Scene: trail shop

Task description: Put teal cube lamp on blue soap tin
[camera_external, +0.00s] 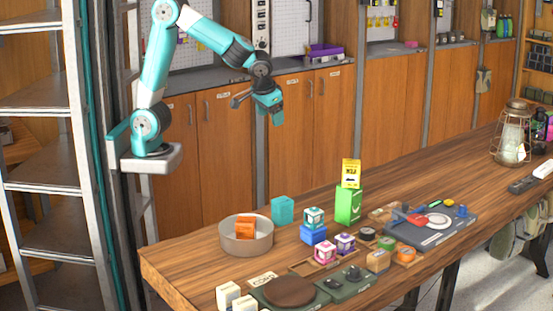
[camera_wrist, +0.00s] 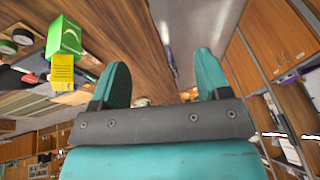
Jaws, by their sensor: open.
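The teal cube lamp (camera_external: 314,216), a small teal-framed cube with pale faces, appears to rest on top of the blue soap tin (camera_external: 313,234). The tin is a plain blue block on the wooden table. My gripper (camera_external: 272,114) is raised well above and behind the table, apart from both things. Its two teal fingers are spread with nothing between them in the wrist view (camera_wrist: 163,80). I cannot make out the lamp in the wrist view.
A plain teal block (camera_external: 283,209) stands left of the lamp, and a round bin (camera_external: 236,241) holds an orange box (camera_external: 245,228). A green box (camera_external: 348,206) carries a yellow box (camera_external: 351,173).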

